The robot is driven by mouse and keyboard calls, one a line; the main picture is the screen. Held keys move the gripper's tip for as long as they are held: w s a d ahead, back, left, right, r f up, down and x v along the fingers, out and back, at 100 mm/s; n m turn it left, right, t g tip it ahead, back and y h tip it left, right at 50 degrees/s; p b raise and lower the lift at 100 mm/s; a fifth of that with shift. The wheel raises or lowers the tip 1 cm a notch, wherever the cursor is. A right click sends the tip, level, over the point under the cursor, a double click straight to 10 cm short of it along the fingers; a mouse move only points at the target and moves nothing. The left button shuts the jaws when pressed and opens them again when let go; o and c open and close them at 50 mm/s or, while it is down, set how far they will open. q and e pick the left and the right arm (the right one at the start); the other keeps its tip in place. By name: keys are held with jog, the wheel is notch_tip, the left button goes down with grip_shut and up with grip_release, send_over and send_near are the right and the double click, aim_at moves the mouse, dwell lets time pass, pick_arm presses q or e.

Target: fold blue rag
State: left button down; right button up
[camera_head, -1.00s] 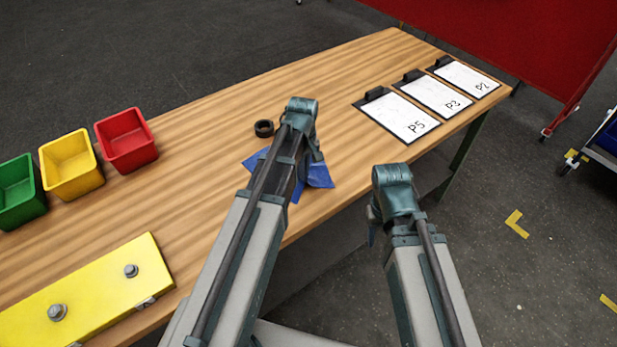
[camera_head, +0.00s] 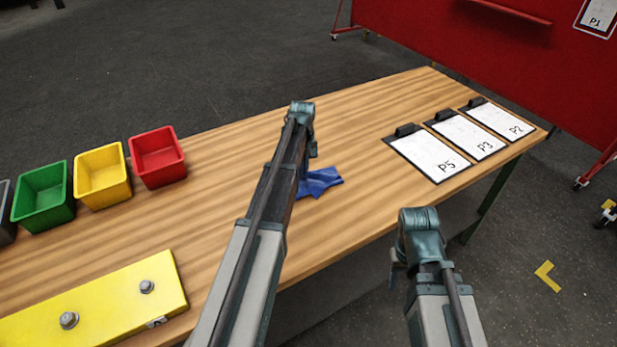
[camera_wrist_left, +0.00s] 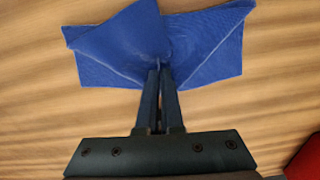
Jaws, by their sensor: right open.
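The blue rag (camera_head: 319,183) lies on the wooden table, partly hidden behind my left arm in the head view. In the left wrist view the rag (camera_wrist_left: 205,45) is spread with a raised flap on its left and creases meeting at the fingertips. My left gripper (camera_wrist_left: 158,72) has its fingers close together, pinching the rag near the middle of its lower edge. In the head view its fingers are mostly hidden by the arm. My right gripper (camera_head: 396,266) is open, off the front edge of the table and away from the rag.
Green (camera_head: 43,197), yellow (camera_head: 102,175) and red (camera_head: 157,156) bins stand at the left. A yellow block with bolts (camera_head: 105,300) lies front left. Clipboards (camera_head: 430,152) lie at the right. The table between rag and clipboards is clear.

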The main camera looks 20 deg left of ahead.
pick_arm(q)
jog(key=shift+w+a+f, duration=0.25)
jog(key=shift+a+f, duration=0.05)
jog(key=shift+f, duration=0.15)
grip_release()
dwell(0.6)
jog(key=shift+w, duration=0.1)
